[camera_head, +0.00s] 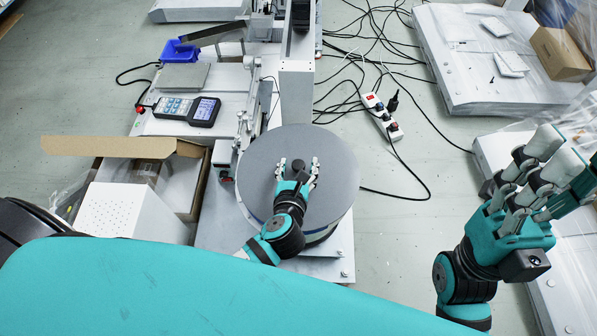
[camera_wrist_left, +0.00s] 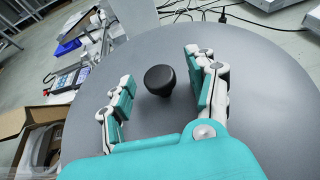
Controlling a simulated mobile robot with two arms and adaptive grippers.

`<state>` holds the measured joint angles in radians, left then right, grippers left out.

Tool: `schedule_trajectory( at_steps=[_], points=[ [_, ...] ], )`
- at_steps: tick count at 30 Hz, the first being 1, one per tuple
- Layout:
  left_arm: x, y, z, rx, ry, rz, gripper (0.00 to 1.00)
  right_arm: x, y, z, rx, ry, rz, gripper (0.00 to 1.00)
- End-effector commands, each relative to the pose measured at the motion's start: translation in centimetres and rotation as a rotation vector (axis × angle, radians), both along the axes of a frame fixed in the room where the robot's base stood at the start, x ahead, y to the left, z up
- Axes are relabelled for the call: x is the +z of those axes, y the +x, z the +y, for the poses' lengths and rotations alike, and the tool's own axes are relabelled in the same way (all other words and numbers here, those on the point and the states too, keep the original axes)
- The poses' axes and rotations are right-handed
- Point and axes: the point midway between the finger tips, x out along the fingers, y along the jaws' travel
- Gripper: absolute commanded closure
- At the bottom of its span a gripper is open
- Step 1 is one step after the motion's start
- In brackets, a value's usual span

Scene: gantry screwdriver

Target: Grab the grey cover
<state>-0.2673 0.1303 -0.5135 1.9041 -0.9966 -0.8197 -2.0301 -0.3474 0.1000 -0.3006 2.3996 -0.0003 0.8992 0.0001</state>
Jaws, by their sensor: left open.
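The grey cover (camera_head: 255,165) is a large round disc with a black knob (camera_head: 298,165) at its middle. It lies flat on a round drum-like body in the head view. It also fills much of the left wrist view (camera_wrist_left: 250,120), with the knob (camera_wrist_left: 160,80) standing up from it. My left gripper (camera_head: 298,168) is open over the cover, with its fingers on either side of the knob. In the wrist view, gaps show between the knob and both fingers (camera_wrist_left: 158,72). My right gripper (camera_head: 522,185) is at the right, away from the cover, with its fingers spread and empty.
An open cardboard box (camera_head: 110,147) with a white block stands left of the cover. A handheld device (camera_head: 187,110) and a blue bin (camera_head: 180,50) sit behind it. A grey post (camera_head: 296,95) rises behind the cover. A power strip (camera_head: 382,117) and cables lie on the floor.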

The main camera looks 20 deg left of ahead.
Motion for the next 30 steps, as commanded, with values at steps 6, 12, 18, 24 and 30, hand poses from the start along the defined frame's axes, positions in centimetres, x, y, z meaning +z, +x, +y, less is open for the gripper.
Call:
schedule_trajectory(
  at_steps=[6, 12, 18, 24, 30],
  points=[
    [0.04, -0.03, -0.03, 0.0, 0.0, 0.0, 0.6, 0.05, 0.0, 0.0, 0.0, 0.0, 0.0, 0.6],
    [0.03, -0.05, -0.03, 0.0, 0.0, 0.0, 0.87, 0.06, 0.0, 0.0, 0.0, 0.0, 0.0, 0.6],
    [0.03, -0.06, -0.04, 0.0, 0.0, 0.0, 1.0, 0.07, 0.0, 0.0, 0.0, 0.0, 0.0, 0.6],
    [0.16, 0.0, -0.05, -0.001, -0.001, -0.003, 1.0, 0.08, -0.01, -0.01, 0.0, 0.0, 0.0, 0.6],
    [0.59, 0.01, -0.06, -0.001, -0.001, -0.003, 1.0, 0.47, -0.01, -0.02, 0.0, 0.0, -0.001, 0.6]
  ],
)
